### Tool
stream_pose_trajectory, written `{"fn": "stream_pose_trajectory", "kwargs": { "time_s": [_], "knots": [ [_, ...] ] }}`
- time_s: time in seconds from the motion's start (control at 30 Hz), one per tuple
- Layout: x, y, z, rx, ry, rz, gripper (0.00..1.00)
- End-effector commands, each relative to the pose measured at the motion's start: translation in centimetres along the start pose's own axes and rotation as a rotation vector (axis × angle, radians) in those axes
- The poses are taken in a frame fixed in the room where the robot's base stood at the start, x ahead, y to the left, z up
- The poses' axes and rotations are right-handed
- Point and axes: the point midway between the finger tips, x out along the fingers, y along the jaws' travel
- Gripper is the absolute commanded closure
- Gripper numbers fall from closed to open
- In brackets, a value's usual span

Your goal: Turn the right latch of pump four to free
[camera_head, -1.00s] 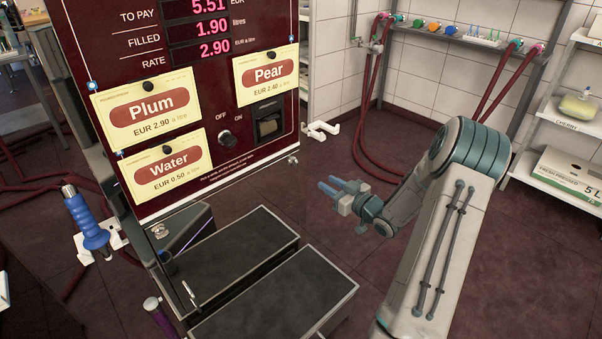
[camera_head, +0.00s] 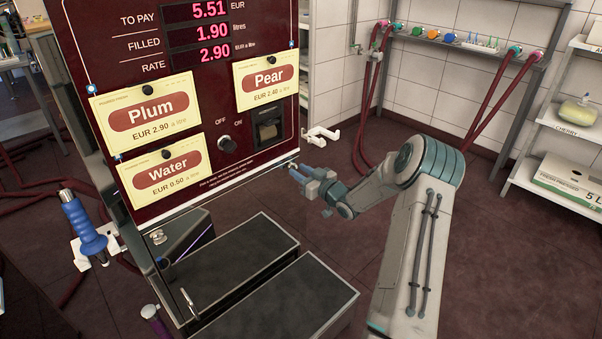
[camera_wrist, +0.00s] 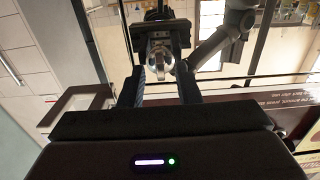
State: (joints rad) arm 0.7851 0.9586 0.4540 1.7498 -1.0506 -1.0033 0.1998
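The pump is a dark red panel (camera_head: 225,185) with a price display and cards reading Plum, Water and Pear. Its right latch (camera_head: 292,163) is a small silver piece at the panel's lower right edge, mostly hidden by my fingertips in the head view. My gripper (camera_head: 294,172) is right at that latch. In the wrist view, my two dark fingers (camera_wrist: 161,88) stand apart, with a round silver piece (camera_wrist: 160,58), apparently the latch, between them near their tips. I cannot tell whether the fingers touch it. Another silver latch (camera_head: 158,237) shows at the panel's lower left.
A white hook holder (camera_head: 321,135) sticks out just right of the panel. Dark flat-topped boxes (camera_head: 225,265) stand below it. A blue-handled nozzle (camera_head: 83,228) hangs at the left. Red hoses (camera_head: 368,110) hang at the back wall. The floor on the right is clear.

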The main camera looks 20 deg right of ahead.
Motion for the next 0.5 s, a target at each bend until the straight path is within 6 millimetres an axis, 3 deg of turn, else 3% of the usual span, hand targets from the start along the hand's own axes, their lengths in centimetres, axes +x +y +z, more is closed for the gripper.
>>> {"fn": "stream_pose_trajectory", "kwargs": {
  "time_s": [0.3,0.4,0.43,0.5],
  "knots": [
    [0.35,-0.04,0.01,0.0,-0.001,-0.001,0.7],
    [0.34,-0.04,0.01,0.0,-0.001,-0.001,0.95],
    [0.34,-0.04,0.01,0.0,-0.001,-0.001,1.0],
    [0.33,-0.04,0.01,0.0,-0.001,-0.001,1.0]
  ]
}}
